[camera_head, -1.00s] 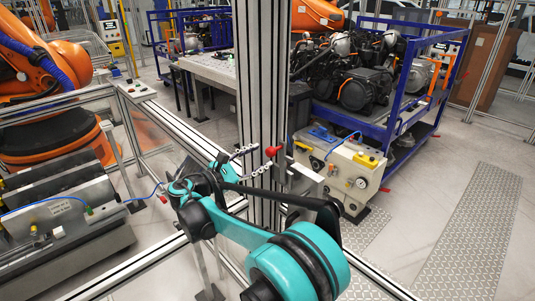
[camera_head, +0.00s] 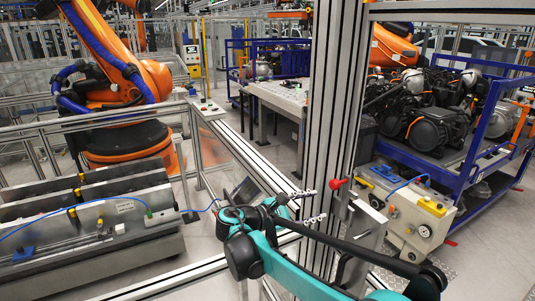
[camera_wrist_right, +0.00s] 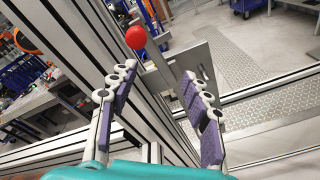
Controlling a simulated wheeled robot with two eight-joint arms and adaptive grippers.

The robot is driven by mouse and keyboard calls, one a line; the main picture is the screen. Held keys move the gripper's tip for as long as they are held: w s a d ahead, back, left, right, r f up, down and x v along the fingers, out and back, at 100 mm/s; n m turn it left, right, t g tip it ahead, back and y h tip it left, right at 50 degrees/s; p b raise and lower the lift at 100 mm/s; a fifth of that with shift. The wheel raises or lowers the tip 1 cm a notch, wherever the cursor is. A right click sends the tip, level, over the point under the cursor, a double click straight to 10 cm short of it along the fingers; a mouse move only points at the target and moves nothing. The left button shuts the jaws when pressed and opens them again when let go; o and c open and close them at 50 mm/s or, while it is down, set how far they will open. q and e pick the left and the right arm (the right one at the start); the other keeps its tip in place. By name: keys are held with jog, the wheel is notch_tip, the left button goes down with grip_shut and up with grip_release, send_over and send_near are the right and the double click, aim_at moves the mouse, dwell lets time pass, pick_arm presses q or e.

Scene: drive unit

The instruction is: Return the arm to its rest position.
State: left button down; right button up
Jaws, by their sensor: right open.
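My right arm (camera_head: 262,262), teal and black, reaches in from the bottom right in the head view. Its right gripper (camera_head: 314,205) is open and empty, with its two fingers apart in front of the aluminium post. In the right wrist view the right gripper (camera_wrist_right: 160,74) has purple-padded fingers spread wide with nothing between the pads. A red ball knob (camera_head: 338,183) on a metal bracket is just right of the fingertips in the head view. In the wrist view the red knob (camera_wrist_right: 136,37) shows beyond the fingertips, apart from them. My left gripper is not in view.
A tall aluminium post (camera_head: 336,100) and a frame rail (camera_head: 235,165) stand close to the arm. A beige box with a gauge (camera_head: 410,222) is on the right. A blue cart (camera_head: 480,165) carries engine parts. An orange robot (camera_head: 110,50) and a grey fixture (camera_head: 90,225) are left.

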jog(key=s+d+f+m+g+y+b, duration=0.1)
jog(key=s+d+f+m+y+b, duration=0.25)
jog(key=s+f, duration=0.35)
jog(key=s+d+f+m+y+b, duration=0.2)
jog(key=s+d+f+y, duration=0.15)
jog(key=s+f, duration=0.3)
jog(key=s+a+f+m+y+b, duration=0.3)
jog(key=s+f+m+y, duration=0.1)
jog(key=f, duration=0.4)
jog(key=s+a+f+m+t+y+b, duration=0.1)
jog(key=s+a+f+m+y+b, duration=0.2)
jog(key=s+f+m, duration=0.3)
jog(key=shift+s+a+f+t+y, duration=0.35)
jog(key=shift+s+a+f, duration=0.5)
jog(key=shift+s, duration=0.7)
